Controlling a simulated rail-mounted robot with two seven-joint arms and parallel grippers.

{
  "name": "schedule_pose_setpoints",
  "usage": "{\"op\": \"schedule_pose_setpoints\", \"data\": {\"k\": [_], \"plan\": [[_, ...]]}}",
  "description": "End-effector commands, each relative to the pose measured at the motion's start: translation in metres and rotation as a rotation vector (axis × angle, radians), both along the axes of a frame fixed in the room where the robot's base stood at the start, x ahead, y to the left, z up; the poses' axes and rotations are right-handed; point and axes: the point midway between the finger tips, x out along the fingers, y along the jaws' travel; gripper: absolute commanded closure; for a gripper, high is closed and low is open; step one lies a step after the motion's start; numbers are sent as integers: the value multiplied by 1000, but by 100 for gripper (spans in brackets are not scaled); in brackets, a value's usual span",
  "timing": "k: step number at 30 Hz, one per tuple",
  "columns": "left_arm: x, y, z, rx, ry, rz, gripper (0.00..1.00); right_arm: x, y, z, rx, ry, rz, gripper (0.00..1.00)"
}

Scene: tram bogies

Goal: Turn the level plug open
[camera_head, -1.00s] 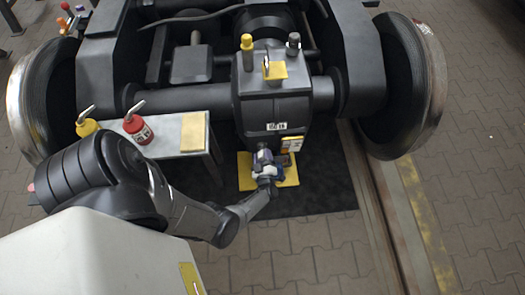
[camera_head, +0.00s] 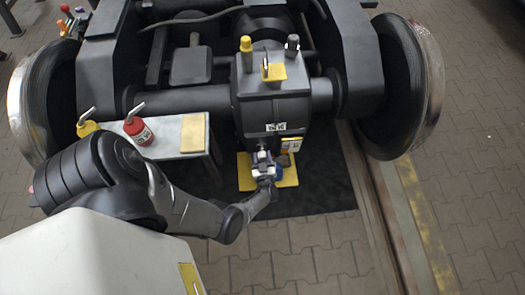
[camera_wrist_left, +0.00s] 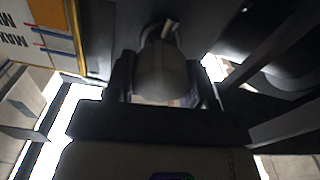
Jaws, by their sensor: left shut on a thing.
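The gearbox housing (camera_head: 272,105) hangs on the axle in the middle of the head view. My left gripper (camera_head: 263,160) is at the lower front of this housing. In the left wrist view its two fingers (camera_wrist_left: 165,90) stand on either side of a rounded grey piece, which looks like the level plug (camera_wrist_left: 162,72), and are shut on it. A dark round seat with a small pale tab (camera_wrist_left: 170,27) shows just beyond it. In the head view my gripper hides the plug. My right gripper is in neither view.
A yellow tray (camera_head: 245,180) lies on the dark mat below the housing. A small bench (camera_head: 170,133) at left carries a red oil can (camera_head: 138,131) and a yellow one (camera_head: 86,124). A label plate (camera_wrist_left: 38,35) is close to my gripper. Wheels flank the axle.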

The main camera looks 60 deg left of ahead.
Motion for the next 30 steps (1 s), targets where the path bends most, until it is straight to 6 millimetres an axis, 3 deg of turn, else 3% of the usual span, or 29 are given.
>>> {"op": "schedule_pose_setpoints", "data": {"k": [11,12,20,30], "plan": [[0,0,-1,-1,5,0,74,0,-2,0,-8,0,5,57],[0,0,-1,-1,5,0,50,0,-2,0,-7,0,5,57],[0,0,-1,0,3,0,25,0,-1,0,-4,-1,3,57],[0,-1,0,0,3,0,25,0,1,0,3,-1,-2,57]]}}
